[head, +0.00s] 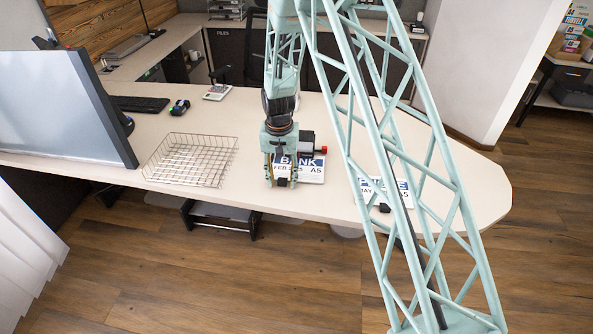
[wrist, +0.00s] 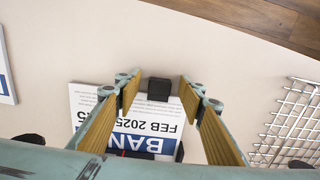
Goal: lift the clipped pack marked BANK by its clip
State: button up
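The pack marked BANK (head: 312,169) lies flat on the desk below my gripper, with FEB 2025 and A5 printed under a blue band. It shows upside down in the wrist view (wrist: 150,127), partly covered by my fingers and wrist. Its black clip (wrist: 158,89) sits at the pack's edge. My gripper (head: 282,184) points down over that edge and is open. In the wrist view its two padded fingers (wrist: 160,94) stand on either side of the clip, with a gap on each side. I cannot tell how high the fingertips are above the desk.
Another clipped pack (head: 401,193) lies to the right, partly behind my arm's lattice. A wire tray (head: 190,160) stands left of my gripper. A monitor (head: 62,103), keyboard (head: 139,104) and desk phone (head: 217,92) are further left and back. Bare desk lies between the packs.

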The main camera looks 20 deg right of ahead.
jog(key=shift+c, duration=0.5)
jog(key=c, duration=1.1)
jog(key=shift+r, duration=0.1)
